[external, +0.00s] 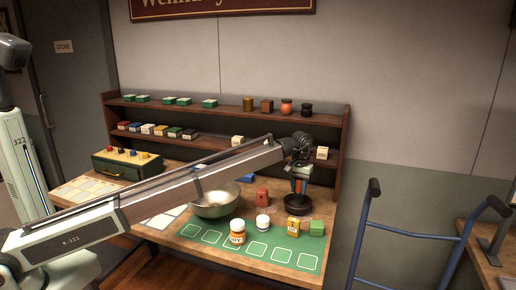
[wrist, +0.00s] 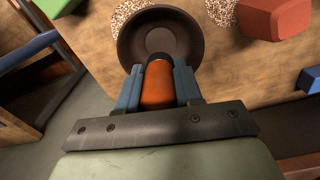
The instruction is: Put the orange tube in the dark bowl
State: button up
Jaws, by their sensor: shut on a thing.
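My gripper (wrist: 158,88) is shut on the orange tube (wrist: 158,82), with a blue finger on each side of it. The tube's dark end points toward the dark bowl (wrist: 185,38) in the wrist view. In the external view my gripper (external: 300,184) points down just above the dark bowl (external: 296,207), near the table's right side. The bowl's visible inside looks empty. I cannot tell whether the tube's lower end is inside the rim or above it.
A large metal bowl (external: 215,208) stands left of the dark bowl, with a red block (external: 262,197) between them. In front, a green mat (external: 205,241) bears an orange-and-white bottle (external: 237,232), a white jar (external: 263,224), a yellow box (external: 293,228) and a green block (external: 316,229). Shelves (external: 225,145) stand behind.

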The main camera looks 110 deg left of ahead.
jog(key=shift+f, duration=2.45)
jog(key=o, duration=0.9)
jog(key=shift+r, duration=3.5)
